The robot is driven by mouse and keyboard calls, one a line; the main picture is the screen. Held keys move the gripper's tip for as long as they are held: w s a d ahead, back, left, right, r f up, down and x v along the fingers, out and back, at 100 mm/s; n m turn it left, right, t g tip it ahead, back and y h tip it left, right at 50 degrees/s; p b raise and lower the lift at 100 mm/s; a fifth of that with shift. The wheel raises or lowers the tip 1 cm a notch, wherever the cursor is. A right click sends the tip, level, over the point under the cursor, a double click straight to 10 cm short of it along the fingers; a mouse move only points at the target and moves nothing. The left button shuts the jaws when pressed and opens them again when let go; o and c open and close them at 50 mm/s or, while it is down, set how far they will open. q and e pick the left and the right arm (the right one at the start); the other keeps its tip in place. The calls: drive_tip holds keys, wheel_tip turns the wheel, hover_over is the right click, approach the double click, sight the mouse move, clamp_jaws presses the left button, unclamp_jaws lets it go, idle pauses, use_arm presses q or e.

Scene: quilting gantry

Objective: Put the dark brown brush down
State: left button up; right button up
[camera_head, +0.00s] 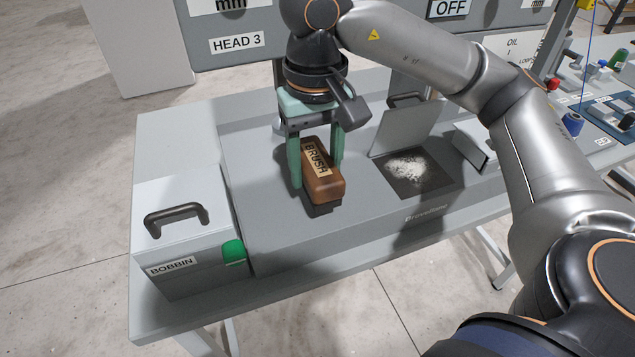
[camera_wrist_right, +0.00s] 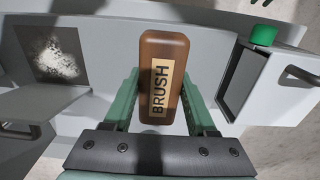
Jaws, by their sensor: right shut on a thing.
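The dark brown brush (camera_head: 325,186) has a tan label reading BRUSH and dark bristles on its underside. My right gripper (camera_head: 316,178) is shut on it from above, with one green finger on each side. The brush is level, bristles down, at the grey machine bed (camera_head: 270,233). I cannot tell whether the bristles touch the bed. In the right wrist view the brush (camera_wrist_right: 164,75) sits between the two green fingers (camera_wrist_right: 164,98). My left gripper is not in view.
A grey BOBBIN box (camera_head: 190,225) with a black handle and green knob (camera_head: 234,252) stands at the left. Right of the brush is a dark opening (camera_head: 435,186) with white lint and a raised lid (camera_head: 402,128). Bare bed lies between box and brush.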

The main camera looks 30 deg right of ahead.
drive_tip(key=shift+w+d+f, duration=0.25)
drive_tip(key=shift+f, duration=0.15)
drive_tip(key=f, duration=0.3)
drive_tip(key=shift+w+d+f, duration=0.15)
drive_tip(key=shift+d+f, duration=0.05)
drive_tip(key=shift+f+b, duration=0.2)
drive_tip(key=shift+b, duration=0.15)
drive_tip(key=o, duration=0.7)
drive_tip(key=shift+f, duration=0.1)
drive_tip(key=o, duration=0.5)
